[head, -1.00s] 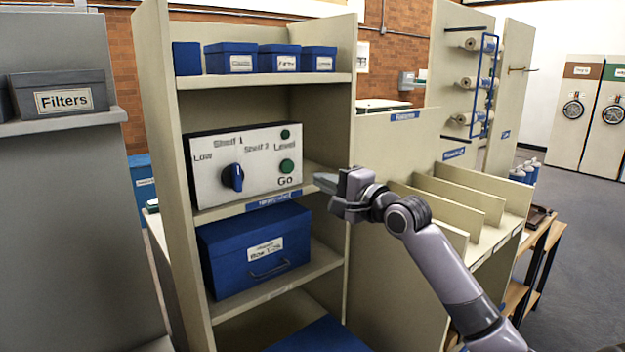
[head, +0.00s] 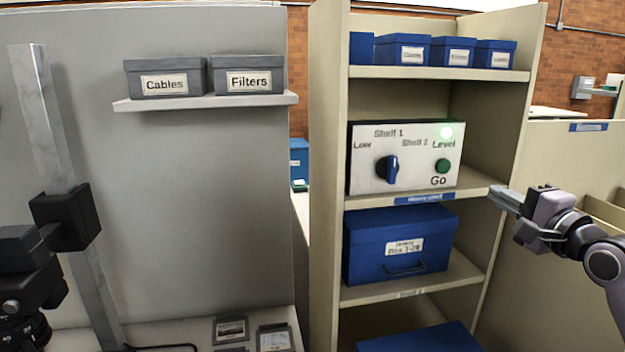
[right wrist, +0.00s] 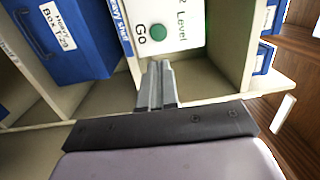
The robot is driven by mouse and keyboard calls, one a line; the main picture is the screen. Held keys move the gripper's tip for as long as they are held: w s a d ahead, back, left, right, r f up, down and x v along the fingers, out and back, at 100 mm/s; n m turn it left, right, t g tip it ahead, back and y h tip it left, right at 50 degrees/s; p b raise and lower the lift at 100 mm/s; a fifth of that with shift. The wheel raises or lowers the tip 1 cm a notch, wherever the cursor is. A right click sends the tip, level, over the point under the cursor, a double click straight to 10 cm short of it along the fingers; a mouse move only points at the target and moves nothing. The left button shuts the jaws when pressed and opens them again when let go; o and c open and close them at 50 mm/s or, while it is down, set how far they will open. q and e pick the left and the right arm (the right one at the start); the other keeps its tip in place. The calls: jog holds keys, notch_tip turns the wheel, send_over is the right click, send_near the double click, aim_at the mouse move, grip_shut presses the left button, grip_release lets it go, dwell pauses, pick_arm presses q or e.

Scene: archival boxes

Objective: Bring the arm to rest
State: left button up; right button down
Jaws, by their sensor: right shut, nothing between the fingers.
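My right gripper (head: 505,197) is shut and empty. In the head view it is held out in front of the shelf unit's right edge, to the right of the control panel (head: 365,183), with a visible gap from the Go button. In the right wrist view its closed fingers (right wrist: 157,88) point toward the panel, below the green Go button (right wrist: 158,32). My left gripper is not in view.
A blue box (head: 365,240) sits on the shelf below the panel, and small blue boxes (head: 402,50) stand above. The shelf unit's right wall (head: 510,130) is close to my right gripper. At the left are a grey column (head: 62,140) with black equipment and a wall shelf (head: 200,102) with grey boxes.

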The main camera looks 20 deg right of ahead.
jog(key=s+a+f+n+g, duration=0.2)
jog(key=a+f+n, duration=0.15)
jog(key=f, duration=0.45)
jog(key=s+a+f+n+g+y, duration=0.1)
jog(key=s+a+f+n+g, duration=0.15)
jog(key=a+f, duration=0.35)
jog(key=s+a+f+n+g, duration=0.1)
jog(key=a+f+n+g, duration=0.2)
jog(key=f, duration=0.6)
jog(key=s+a+f+n+g, duration=0.4)
jog(key=s+a+f+n, duration=0.25)
jog(key=s, duration=0.35)
jog(key=s+a+f+n+g, duration=0.45)
jog(key=s+a, duration=0.25)
jog(key=s, duration=0.3)
jog(key=w+a+f+t+y, duration=0.1)
jog(key=w+a+f+t, duration=0.1)
jog(key=w+f+t, duration=0.4)
jog(key=shift+w+f+n+t+y, duration=0.35)
jog(key=shift+f+t, duration=0.75)
jog(key=shift+f, duration=0.75)
jog(key=shift+a, duration=0.1)
